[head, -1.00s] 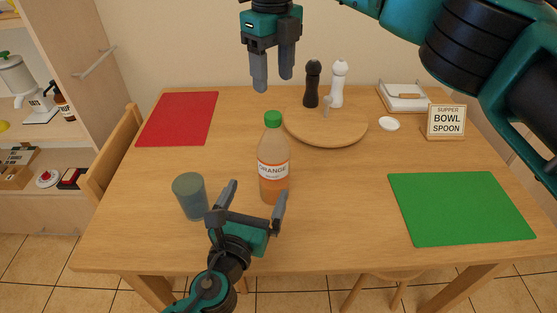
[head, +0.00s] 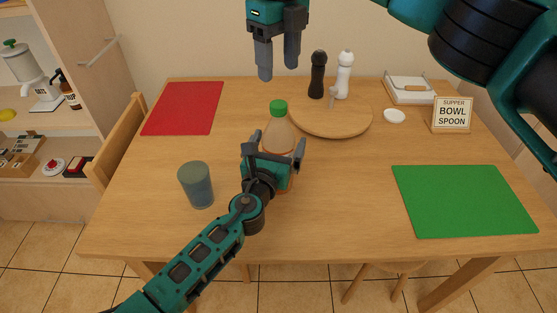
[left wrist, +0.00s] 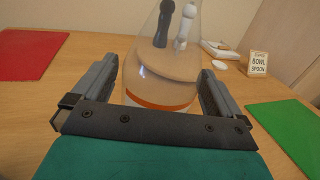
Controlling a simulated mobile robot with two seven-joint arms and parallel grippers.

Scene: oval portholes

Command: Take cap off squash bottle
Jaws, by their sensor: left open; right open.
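The squash bottle (head: 279,133) stands upright on the table, clear with orange liquid low inside and a green cap (head: 278,107) on top. My left gripper (head: 278,146) is open, with its fingers to either side of the bottle's body; its palm hides the label. In the left wrist view the bottle (left wrist: 160,85) rises between the two open fingers (left wrist: 156,85), with a gap visible toward the right finger. The cap is out of that view. My right gripper (head: 278,65) is open and empty, pointing down above and beyond the cap.
A blue-grey cup (head: 196,185) stands left of the bottle. A red mat (head: 184,107) lies left, a green mat (head: 463,200) right. A sign (head: 452,114) stands at the back right.

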